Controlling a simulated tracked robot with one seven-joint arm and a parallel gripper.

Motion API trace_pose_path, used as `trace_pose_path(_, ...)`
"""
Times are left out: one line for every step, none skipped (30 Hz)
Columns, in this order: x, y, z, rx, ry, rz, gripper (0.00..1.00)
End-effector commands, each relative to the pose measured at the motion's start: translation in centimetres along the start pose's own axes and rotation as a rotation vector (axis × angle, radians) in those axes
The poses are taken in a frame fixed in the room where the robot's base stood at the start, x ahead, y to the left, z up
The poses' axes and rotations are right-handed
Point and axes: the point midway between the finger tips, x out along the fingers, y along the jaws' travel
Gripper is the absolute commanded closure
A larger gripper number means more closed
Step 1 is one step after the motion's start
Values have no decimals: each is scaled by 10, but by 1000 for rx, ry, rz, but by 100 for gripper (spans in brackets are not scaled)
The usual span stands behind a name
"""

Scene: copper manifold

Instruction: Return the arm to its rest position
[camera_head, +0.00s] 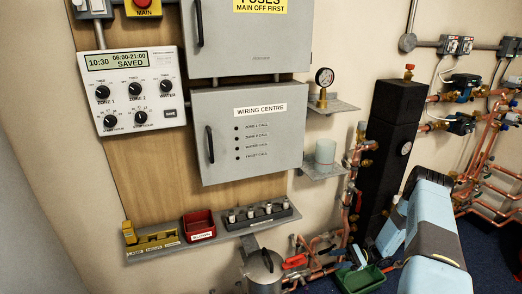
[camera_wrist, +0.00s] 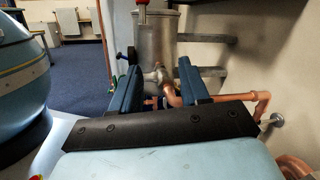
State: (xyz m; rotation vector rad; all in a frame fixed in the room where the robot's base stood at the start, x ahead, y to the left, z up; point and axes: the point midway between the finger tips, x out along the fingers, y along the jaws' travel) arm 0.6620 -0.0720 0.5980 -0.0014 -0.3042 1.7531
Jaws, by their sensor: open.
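My gripper (camera_wrist: 158,78) is open in the wrist view, with its two blue fingers apart and nothing held between them. Beyond the fingers stand a grey metal vessel (camera_wrist: 155,35) and a copper pipe (camera_wrist: 230,98); I cannot tell whether the fingers touch them. In the head view my blue and black arm (camera_head: 425,235) reaches in at the lower right, in front of the pipework. The gripper's fingers cannot be made out there.
A black column (camera_head: 387,135) and copper pipes (camera_head: 480,190) stand close behind my arm. A green tray (camera_head: 362,279) and a metal canister (camera_head: 263,272) are low in front. A shelf (camera_head: 205,240) holds small containers. Open blue floor (camera_wrist: 78,75) shows at left in the wrist view.

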Motion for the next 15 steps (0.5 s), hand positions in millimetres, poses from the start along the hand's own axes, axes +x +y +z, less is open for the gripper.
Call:
trace_pose_path(1,-9,15,-12,28,33,55)
trace_pose_path(2,-13,23,-17,44,50,55)
trace_pose_path(3,-18,33,-24,65,72,55)
trace_pose_path(4,-22,40,-30,80,89,55)
trace_pose_path(6,-25,48,-35,96,106,55)
trace_pose_path(8,-30,58,-43,117,128,55)
trace_pose_path(9,-34,66,-50,133,145,55)
trace_pose_path(10,-36,73,-55,148,162,55)
trace_pose_path(12,-40,83,-63,170,183,55)
trace_pose_path(14,-44,91,-70,186,199,55)
trace_pose_path(16,-46,99,-76,201,215,55)
trace_pose_path(18,-50,109,-85,223,238,55)
trace_pose_path(20,-52,116,-92,239,253,55)
trace_pose_path(22,-55,124,-98,255,268,55)
trace_pose_path(24,-58,134,-108,277,290,55)
